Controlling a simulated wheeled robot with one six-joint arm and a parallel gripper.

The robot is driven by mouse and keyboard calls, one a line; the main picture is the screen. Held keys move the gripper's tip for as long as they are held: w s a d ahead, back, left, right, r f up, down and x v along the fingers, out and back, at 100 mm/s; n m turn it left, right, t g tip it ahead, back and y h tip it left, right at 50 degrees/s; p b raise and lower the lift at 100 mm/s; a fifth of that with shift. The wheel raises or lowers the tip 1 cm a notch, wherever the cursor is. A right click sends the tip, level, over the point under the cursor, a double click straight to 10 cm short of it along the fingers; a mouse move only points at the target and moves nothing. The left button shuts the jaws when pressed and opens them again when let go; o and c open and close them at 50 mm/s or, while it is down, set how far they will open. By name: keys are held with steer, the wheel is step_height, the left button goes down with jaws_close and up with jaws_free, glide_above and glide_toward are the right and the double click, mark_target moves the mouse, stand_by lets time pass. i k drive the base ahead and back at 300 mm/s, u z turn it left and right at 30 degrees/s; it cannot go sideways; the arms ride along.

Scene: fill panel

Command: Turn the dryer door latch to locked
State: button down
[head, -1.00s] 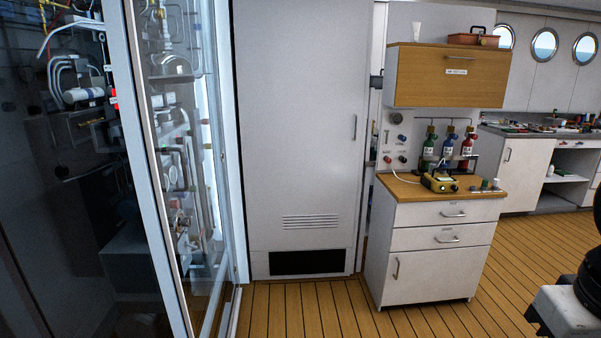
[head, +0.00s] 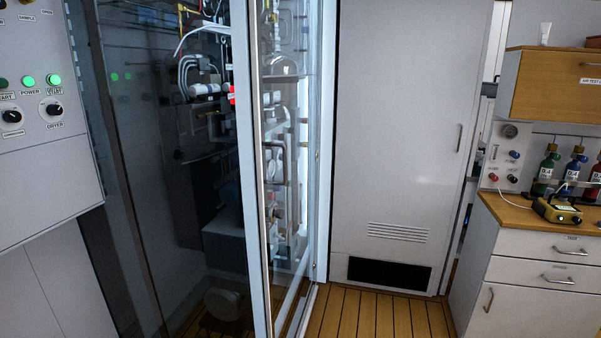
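A tall cabinet with a dark glass door (head: 160,190) stands left of the middle in the head view. The door's pale metal frame (head: 252,180) runs upright along its right edge. Pipes and fittings (head: 285,130) show behind the glass and in the lit part to the right. I cannot make out a door latch for certain. A control panel (head: 35,170) at the left carries a knob labelled DRYER (head: 53,109). My gripper is not in view.
A tall white locker (head: 395,120) with a vent stands right of the glass cabinet. A white drawer unit (head: 535,275) with a wooden top, gas bottles and a yellow device (head: 556,210) is at the right. Wooden floor (head: 375,315) is clear before the locker.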

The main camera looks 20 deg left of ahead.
mark_target(277, 213)
steer(key=u, duration=0.35)
steer(key=i, duration=1.1)
steer(key=u, duration=0.1)
